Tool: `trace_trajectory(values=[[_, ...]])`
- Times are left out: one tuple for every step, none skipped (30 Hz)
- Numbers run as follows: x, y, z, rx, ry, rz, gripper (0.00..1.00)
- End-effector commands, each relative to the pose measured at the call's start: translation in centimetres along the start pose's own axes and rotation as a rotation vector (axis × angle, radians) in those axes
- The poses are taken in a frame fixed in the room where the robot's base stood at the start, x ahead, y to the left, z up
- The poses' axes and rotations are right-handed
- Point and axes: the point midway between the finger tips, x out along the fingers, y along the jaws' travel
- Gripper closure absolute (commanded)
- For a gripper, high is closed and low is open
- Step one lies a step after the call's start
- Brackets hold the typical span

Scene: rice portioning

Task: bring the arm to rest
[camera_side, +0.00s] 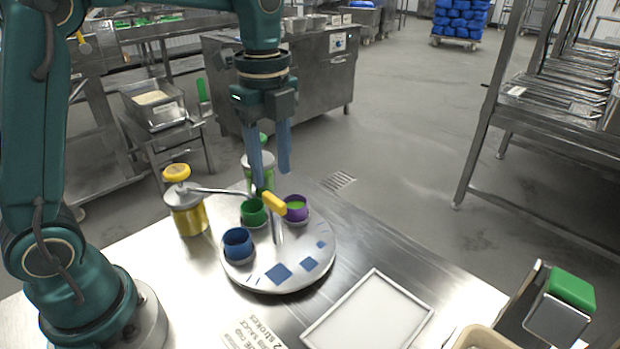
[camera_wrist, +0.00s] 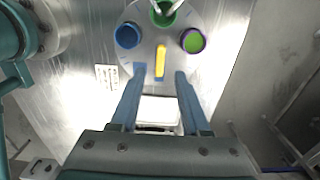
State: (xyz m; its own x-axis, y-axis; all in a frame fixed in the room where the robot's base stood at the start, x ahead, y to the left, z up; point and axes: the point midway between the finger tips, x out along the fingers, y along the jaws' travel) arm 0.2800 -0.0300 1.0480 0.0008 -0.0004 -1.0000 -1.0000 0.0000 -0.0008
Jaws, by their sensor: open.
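My gripper (camera_side: 270,178) is open, its two blue fingers pointing down above the round turntable (camera_side: 262,284). In the wrist view the open gripper (camera_wrist: 156,74) has nothing between its fingertips that it holds. A yellow handle (camera_side: 274,203) stands on a post at the turntable's middle, below the fingers; it also shows in the wrist view (camera_wrist: 160,60). I cannot tell the exact gap between handle and fingers. A blue cup (camera_side: 238,244), a green cup (camera_side: 253,212) and a purple cup with green contents (camera_side: 295,208) sit on the turntable.
A yellow-topped dispenser (camera_side: 186,208) with a spout stands left of the turntable, and a green one (camera_side: 258,172) stands behind. A white framed tray (camera_side: 368,316) lies front right. A device with a green block (camera_side: 570,290) is at the right corner. Bare table lies between turntable and tray.

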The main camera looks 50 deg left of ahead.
Motion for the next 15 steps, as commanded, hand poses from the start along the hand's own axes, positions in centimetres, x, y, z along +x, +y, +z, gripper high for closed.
trace_trajectory(values=[[0.0, 0.0, 0.0, 0.0, 0.0, 0.0, 0.54], [0.0, 0.0, 0.0, 0.0, 0.0, 0.0, 0.54], [-0.1, 0.0, 0.0, 0.001, 0.0, -0.002, 0.54], [-0.2, 0.0, 0.0, 0.001, 0.0, -0.008, 0.54], [-0.4, 0.0, 0.0, 0.002, -0.001, -0.017, 0.54], [-0.9, 0.0, -0.1, 0.003, -0.001, -0.035, 0.54], [-1.4, 0.1, -0.1, 0.004, -0.002, -0.049, 0.54], [-1.8, 0.4, -0.1, 0.005, -0.002, -0.062, 0.54], [-2.5, 0.9, -0.2, 0.007, -0.003, -0.08, 0.54], [-2.9, 1.4, -0.3, 0.006, -0.003, -0.097, 0.54], [-3.4, 1.9, -0.3, -0.005, -0.003, -0.115, 0.54], [-3.9, 2.6, -0.4, -0.033, -0.001, -0.142, 0.54], [-4.2, 3.2, -0.5, -0.064, 0.001, -0.162, 0.54], [-4.4, 3.9, -0.5, -0.101, 0.005, -0.181, 0.54], [-4.7, 4.7, -0.6, -0.159, 0.012, -0.208, 0.54]])
